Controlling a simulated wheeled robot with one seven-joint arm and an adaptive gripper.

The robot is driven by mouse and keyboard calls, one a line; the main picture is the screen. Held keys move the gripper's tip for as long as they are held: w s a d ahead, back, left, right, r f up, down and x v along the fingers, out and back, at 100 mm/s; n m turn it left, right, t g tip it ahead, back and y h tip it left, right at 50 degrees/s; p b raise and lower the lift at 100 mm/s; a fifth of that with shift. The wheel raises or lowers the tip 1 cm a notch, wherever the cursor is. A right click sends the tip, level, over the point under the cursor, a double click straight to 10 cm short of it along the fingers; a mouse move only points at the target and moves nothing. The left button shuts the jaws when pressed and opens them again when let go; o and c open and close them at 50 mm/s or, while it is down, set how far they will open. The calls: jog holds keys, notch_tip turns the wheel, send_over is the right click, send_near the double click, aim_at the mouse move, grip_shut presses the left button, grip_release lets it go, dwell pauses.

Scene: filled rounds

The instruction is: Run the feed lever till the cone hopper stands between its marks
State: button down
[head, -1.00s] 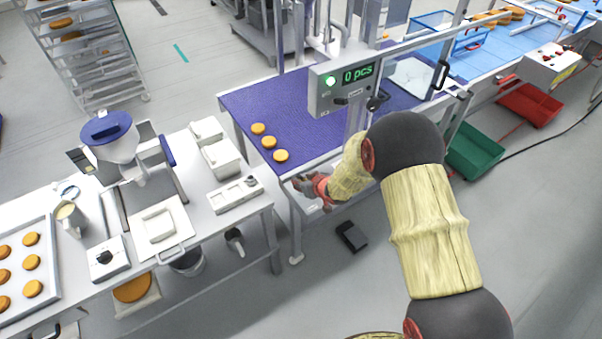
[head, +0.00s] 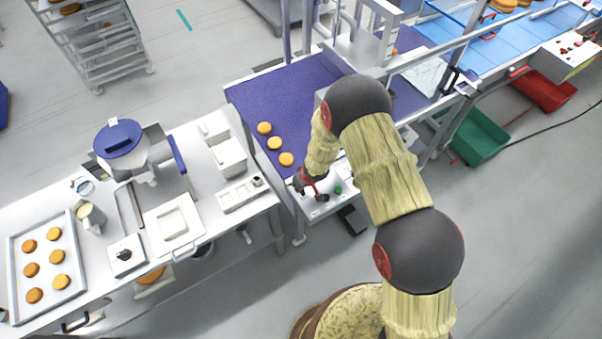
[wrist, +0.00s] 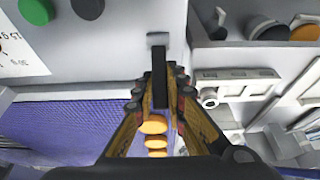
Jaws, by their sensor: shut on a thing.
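The cone hopper (head: 125,163) is a pale funnel under a blue lid, on the left bench in the head view. Its marks and fill level are too small to tell. My gripper (head: 308,190) is at a white control panel (head: 318,208) on the front of the purple belt table. In the wrist view my gripper (wrist: 160,84) is shut on a black lever (wrist: 158,60) with a grey end, against the panel face. I take this for the feed lever.
Several round biscuits (head: 275,143) lie on the purple belt (head: 255,95). The left bench holds a tray (head: 75,285) of biscuits, a jug (head: 90,215) and a small black-knobbed box (head: 127,256). Green (head: 480,135) and red (head: 543,90) crates stand right. My arm hides the counter display.

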aim_at(305, 196)
jog(key=shift+p, duration=0.35)
jog(key=c, duration=1.9)
grip_release()
jog(key=shift+w+f, duration=0.1)
jog(key=shift+w, duration=0.05)
jog(key=shift+o, duration=0.5)
jog(key=v, duration=1.2)
jog(key=shift+a, duration=0.2)
jog(key=shift+w, duration=0.1)
